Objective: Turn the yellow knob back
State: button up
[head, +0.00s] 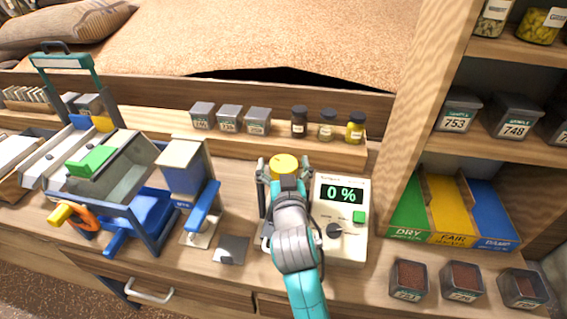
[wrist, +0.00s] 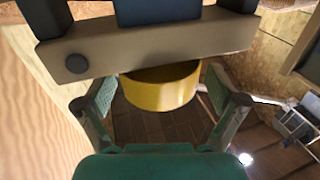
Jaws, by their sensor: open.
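A round yellow knob (head: 284,163) stands in the middle of the bench, just left of the meter. In the wrist view it is a short yellow cylinder (wrist: 160,90), partly covered at its top by a beige bar (wrist: 150,50). My gripper (head: 283,172) is open, with one finger on either side of the knob. In the wrist view a gap shows between the knob and each finger of my gripper (wrist: 167,108). In the head view my wrist hides what lies below the knob.
The white meter (head: 350,240) reading 0 % stands close on the right. A blue-framed machine (head: 150,215) with a yellow-ended handle (head: 62,213) stands left. Several jars and boxes line the back shelf (head: 170,137). Three soil boxes (head: 408,279) stand front right.

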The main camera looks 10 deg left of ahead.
jog(key=c, duration=1.2)
jog(key=shift+o, duration=0.2)
jog(key=shift+w+d+n+y, duration=0.1)
jog(key=shift+n+y, duration=0.4)
jog(key=shift+y, duration=0.2)
jog(key=shift+n+g+y, duration=0.85)
jog(key=shift+n+y, duration=0.1)
jog(key=shift+y, duration=0.45)
jog(key=shift+n+g+y, duration=0.85)
jog(key=shift+n+y, duration=0.1)
jog(key=shift+y, duration=0.45)
jog(key=n+g+y, duration=0.4)
jog(key=n+g, duration=0.1)
jog(key=g, duration=0.1)
jog(key=shift+y, duration=0.4)
jog(key=n+g+y, duration=0.1)
jog(key=n+g, duration=0.2)
jog(key=g, duration=0.2)
jog(key=n+g, duration=0.3)
jog(key=g, duration=0.1)
jog(key=shift+g+y, duration=0.4)
jog(key=shift+f+n+g+h, duration=0.1)
jog(key=shift+n+g+h, duration=0.35)
jog(key=shift+n+g, duration=0.9)
jog(key=shift+n+g+h, duration=0.45)
jog(key=shift+n+g, duration=0.5)
jog(key=shift+g, duration=0.7)
jog(key=shift+f+g, duration=0.1)
jog(key=shift+g, duration=0.2)
